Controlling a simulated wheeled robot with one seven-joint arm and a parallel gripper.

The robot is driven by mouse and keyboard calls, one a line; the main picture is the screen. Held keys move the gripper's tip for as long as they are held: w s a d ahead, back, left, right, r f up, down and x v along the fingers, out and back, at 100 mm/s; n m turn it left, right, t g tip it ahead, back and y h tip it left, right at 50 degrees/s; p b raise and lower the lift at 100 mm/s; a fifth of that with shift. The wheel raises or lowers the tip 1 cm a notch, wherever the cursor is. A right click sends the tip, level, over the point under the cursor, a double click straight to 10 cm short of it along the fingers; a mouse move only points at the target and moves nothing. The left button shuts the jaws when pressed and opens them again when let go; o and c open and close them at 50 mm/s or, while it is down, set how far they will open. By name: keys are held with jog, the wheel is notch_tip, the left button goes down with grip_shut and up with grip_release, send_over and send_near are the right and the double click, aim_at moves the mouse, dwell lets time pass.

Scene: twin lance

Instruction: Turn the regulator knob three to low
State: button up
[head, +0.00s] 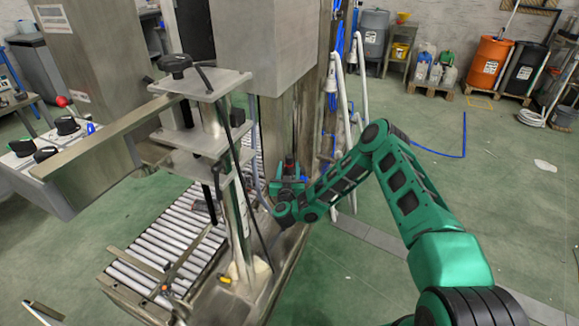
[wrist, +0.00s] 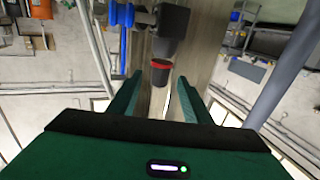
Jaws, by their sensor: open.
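My gripper (wrist: 158,80) is open, with its two green fingers apart and nothing between their pads. In the wrist view a dark knob-like part with a red ring (wrist: 161,66) sits beyond the fingertips, roughly centred between them. It hangs below a dark grey block in the picture, with blue cylindrical parts (wrist: 122,15) to its left. Which of these is regulator knob three, and its setting, I cannot tell. In the head view my gripper (head: 288,172) is beside the steel machine column, and the regulator is hidden there.
A roller conveyor (head: 165,232) and a steel stand with a black handwheel (head: 175,63) are left of my arm. Black knobs (head: 67,125) sit on a box at far left. White pipes (head: 340,95) rise near my gripper. Green floor (head: 480,190) is open at right.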

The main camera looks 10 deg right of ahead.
aim_at(289, 159)
jog(key=shift+x, duration=1.3)
jog(key=shift+c, duration=0.4)
